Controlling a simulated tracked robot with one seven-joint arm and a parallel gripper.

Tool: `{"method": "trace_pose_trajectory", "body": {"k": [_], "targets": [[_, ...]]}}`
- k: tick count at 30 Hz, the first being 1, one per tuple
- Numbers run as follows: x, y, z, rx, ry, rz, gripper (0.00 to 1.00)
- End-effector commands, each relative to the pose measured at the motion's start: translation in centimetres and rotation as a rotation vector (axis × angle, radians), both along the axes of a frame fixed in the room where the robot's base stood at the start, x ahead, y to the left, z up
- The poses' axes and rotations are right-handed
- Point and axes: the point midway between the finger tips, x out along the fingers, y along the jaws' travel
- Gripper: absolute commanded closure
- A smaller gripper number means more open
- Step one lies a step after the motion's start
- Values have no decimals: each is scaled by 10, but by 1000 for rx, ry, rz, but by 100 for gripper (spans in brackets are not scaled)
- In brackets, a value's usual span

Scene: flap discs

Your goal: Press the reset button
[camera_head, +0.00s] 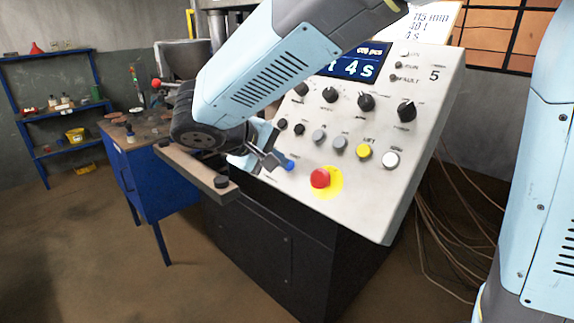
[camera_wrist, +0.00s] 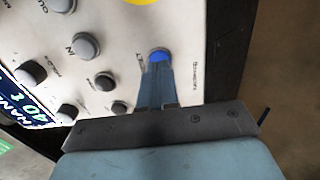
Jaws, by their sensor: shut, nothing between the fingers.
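A blue button (camera_head: 290,165) sits at the lower left of the sloped white control panel (camera_head: 372,208). In the wrist view the blue button (camera_wrist: 158,54) lies right at my fingertips, and the label beside it is too small and partly covered to read fully. My gripper (camera_head: 281,161) is shut and empty, with its fingers reaching down to the blue button from the left. It also shows in the wrist view (camera_wrist: 158,68). I cannot tell whether the fingertips touch the button or stop just short of it.
A red emergency knob (camera_head: 320,178) on a yellow disc sits right of the blue button. Yellow (camera_head: 363,151), white (camera_head: 391,159) and grey buttons and black dials (camera_head: 366,102) fill the panel above. A ledge (camera_head: 198,172) juts out at left, beside a blue workbench (camera_head: 163,195).

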Motion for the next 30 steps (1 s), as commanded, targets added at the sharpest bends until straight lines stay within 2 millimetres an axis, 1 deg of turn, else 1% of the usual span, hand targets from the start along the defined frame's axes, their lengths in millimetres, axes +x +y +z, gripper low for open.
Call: {"method": "trace_pose_trajectory", "body": {"k": [30], "targets": [[-37, 32, 41, 1, 0, 2, 100]]}}
